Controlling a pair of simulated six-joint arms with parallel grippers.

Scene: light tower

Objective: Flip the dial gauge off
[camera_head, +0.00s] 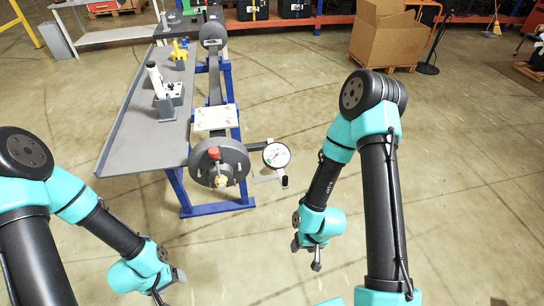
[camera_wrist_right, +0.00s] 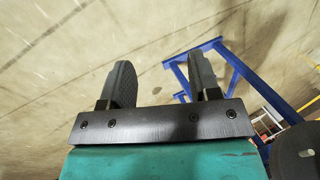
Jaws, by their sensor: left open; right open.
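The dial gauge (camera_head: 276,155) has a round white face. In the head view it sits on a short dark arm to the right of the machine's round grey end (camera_head: 219,163), with a small bracket (camera_head: 272,180) under it. My right gripper (camera_head: 308,255) is to the right of the gauge and lower in the picture, apart from it. It is open and empty, and both fingers show in the right wrist view (camera_wrist_right: 160,85). My left gripper (camera_head: 168,284) is at the bottom left, apart from the machine, and open. The gauge does not show in the wrist view.
A grey bench top (camera_head: 150,118) on blue legs (camera_head: 216,209) carries the machine, with a white-and-grey device (camera_head: 164,92) and a yellow part (camera_head: 180,51) on it. A red knob (camera_head: 213,152) sits on the round end. The floor (camera_head: 470,170) at right is open. Cardboard boxes (camera_head: 388,40) stand behind.

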